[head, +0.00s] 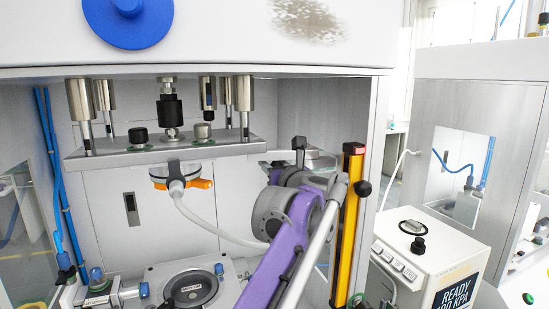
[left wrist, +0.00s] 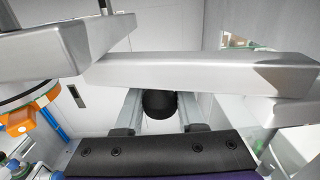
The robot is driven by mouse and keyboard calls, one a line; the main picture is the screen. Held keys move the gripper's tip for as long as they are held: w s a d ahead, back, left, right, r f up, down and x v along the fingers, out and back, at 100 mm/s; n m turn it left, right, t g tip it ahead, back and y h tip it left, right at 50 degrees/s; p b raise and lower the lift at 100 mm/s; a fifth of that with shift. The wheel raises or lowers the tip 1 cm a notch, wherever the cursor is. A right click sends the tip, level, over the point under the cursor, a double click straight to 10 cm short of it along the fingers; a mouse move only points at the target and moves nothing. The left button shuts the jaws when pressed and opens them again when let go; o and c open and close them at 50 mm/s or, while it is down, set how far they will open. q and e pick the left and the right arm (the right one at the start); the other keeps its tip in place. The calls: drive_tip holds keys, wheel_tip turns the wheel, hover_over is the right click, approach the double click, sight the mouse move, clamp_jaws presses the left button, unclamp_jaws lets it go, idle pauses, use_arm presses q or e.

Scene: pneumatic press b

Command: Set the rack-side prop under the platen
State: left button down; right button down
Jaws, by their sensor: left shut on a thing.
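The platen (head: 170,147) is a grey plate hanging from posts in the press. Its edge also fills the upper left of the left wrist view (left wrist: 60,48). My left gripper (left wrist: 158,118) is shut on a black round grip (left wrist: 158,103), which appears to belong to the prop. The prop (left wrist: 200,74) looks like a long grey bar crossing the wrist view, its left end close to the platen's right edge. Contact cannot be told. In the head view, my purple left arm mostly hides the gripper and prop. My right gripper is not in view.
An orange-and-grey fitting (head: 180,178) with a white hose hangs beneath the platen. A round-topped base (head: 190,287) stands below. A yellow upright bar (head: 349,225) stands right of my arm, and a white control box (head: 425,260) farther right. Space left of my arm beneath the platen looks fairly open.

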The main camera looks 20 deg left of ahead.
use_arm(q)
drive_tip(key=shift+s+r+n+g+y+p, duration=0.1)
drive_tip(key=shift+s+n+g+y+p, duration=0.5)
drive_tip(key=shift+n+g+y, duration=0.4)
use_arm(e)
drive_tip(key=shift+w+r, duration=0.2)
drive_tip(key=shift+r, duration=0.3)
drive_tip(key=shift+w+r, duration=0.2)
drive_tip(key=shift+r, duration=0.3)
use_arm(q)
drive_tip(key=shift+d, duration=0.1)
drive_tip(key=c, duration=0.5)
unclamp_jaws()
drive_tip(key=shift+s, duration=0.1)
drive_tip(key=b+v, duration=0.1)
drive_tip(key=v, duration=0.9)
drive_tip(key=shift+s+d, duration=0.25)
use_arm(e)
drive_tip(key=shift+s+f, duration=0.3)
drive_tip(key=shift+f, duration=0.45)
